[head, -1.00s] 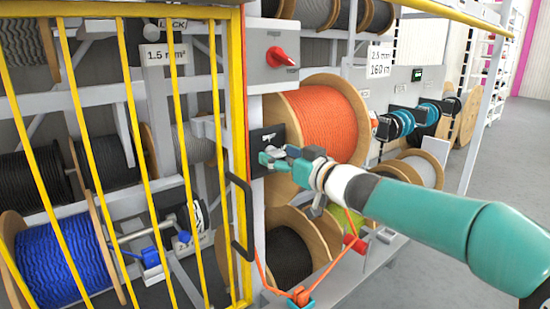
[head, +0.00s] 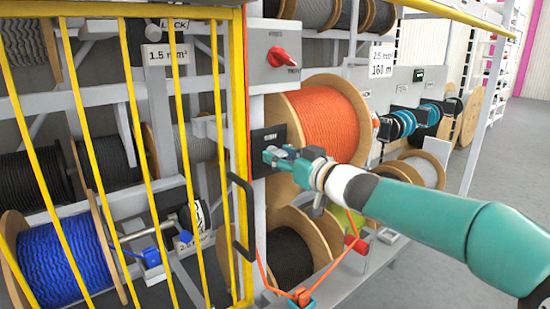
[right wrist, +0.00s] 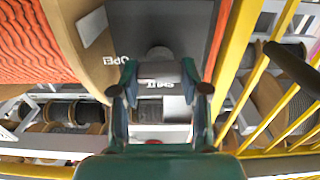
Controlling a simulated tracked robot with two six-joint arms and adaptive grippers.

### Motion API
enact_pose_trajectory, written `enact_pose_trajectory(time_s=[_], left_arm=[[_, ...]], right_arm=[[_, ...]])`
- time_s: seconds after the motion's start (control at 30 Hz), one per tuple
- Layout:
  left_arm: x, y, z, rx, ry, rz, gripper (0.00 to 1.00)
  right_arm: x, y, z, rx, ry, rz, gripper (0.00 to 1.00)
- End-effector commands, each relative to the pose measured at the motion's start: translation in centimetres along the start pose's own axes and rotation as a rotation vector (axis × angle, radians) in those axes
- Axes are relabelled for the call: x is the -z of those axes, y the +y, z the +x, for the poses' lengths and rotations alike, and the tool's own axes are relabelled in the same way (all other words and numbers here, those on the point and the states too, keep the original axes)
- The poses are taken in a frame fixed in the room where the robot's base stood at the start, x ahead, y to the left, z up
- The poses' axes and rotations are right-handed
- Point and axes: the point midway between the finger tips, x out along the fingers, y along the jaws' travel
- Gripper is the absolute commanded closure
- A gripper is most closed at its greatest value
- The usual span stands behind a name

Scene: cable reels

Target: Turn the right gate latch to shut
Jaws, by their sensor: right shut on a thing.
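The latch's dark plate (head: 263,138) is fixed on the grey post beside the yellow gate (head: 240,160). My right gripper (head: 272,156) reaches it from the right and is shut on the latch handle, which it mostly hides in the head view. In the right wrist view, the grey latch handle (right wrist: 158,68) is between the two fingers of my right gripper (right wrist: 158,92). Lettering for the open and shut positions shows on the plate, partly covered by the handle and fingers.
An orange cable reel (head: 328,125) stands right behind my right gripper. A red rotary switch (head: 284,58) is on a grey box above. The gate's black handle (head: 240,218) is at lower left. Open floor lies at right.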

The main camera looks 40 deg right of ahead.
Motion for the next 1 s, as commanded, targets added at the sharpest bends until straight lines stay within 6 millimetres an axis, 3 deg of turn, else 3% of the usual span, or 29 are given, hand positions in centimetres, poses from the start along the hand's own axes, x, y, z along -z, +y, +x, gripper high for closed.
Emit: enact_pose_trajectory(time_s=[0.37,1.0], left_arm=[[0.0,-0.1,0.3,0.0,0.0,0.001,1.0],[0.0,-0.6,1.6,0.0,0.0,0.001,1.0]], right_arm=[[-0.1,-0.3,0.2,0.007,0.001,-0.219,0.9],[-0.3,-0.7,0.3,0.008,0.005,-0.823,0.9]])
